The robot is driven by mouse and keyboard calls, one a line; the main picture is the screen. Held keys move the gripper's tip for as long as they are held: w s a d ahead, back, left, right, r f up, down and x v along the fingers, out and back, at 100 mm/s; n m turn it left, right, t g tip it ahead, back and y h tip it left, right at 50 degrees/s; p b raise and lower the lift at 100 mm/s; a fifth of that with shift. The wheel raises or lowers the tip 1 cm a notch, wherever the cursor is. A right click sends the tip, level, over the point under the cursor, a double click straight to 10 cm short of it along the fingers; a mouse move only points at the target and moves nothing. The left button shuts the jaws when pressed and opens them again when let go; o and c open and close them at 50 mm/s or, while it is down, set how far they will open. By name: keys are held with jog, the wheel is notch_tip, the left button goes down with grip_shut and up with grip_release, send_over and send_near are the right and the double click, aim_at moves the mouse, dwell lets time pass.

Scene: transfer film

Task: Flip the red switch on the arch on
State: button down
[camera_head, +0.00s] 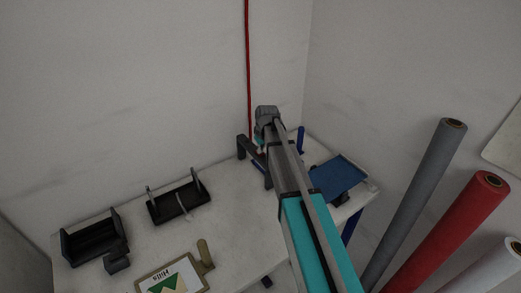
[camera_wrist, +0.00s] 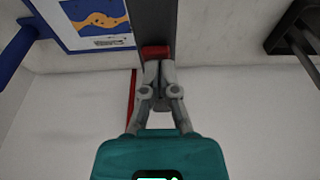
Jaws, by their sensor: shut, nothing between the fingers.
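The dark grey arch (camera_head: 243,145) stands at the back of the table in the head view, largely hidden behind my arm. In the wrist view a dark bar of the arch (camera_wrist: 152,20) runs down from the top edge. The red switch (camera_wrist: 155,51) shows at the end of that visible bar. My gripper (camera_wrist: 158,64) is shut and empty, with its fingertips right at the red switch. I cannot tell whether they touch it or which way the switch is set. The switch is not clearly visible in the head view.
A blue tray (camera_head: 338,180) lies right of my arm. Two dark holders (camera_head: 92,240) (camera_head: 173,203) and a clipboard (camera_head: 172,279) are on the left. A red cord (camera_head: 248,65) hangs along the wall. Grey (camera_head: 420,190) and red (camera_head: 455,225) rolls lean at the right.

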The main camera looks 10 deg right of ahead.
jog(key=shift+s+f+t+b, duration=0.35)
jog(key=shift+f+t+b, duration=0.2)
jog(key=shift+b, duration=0.25)
jog(key=shift+w+r, duration=0.15)
jog(key=shift+r, duration=0.05)
jog(key=shift+w, duration=0.15)
jog(key=shift+w+a+r+p, duration=0.25)
jog(key=shift+w+r+p, duration=0.05)
jog(key=shift+w+p, duration=0.25)
jog(key=shift+r, duration=0.15)
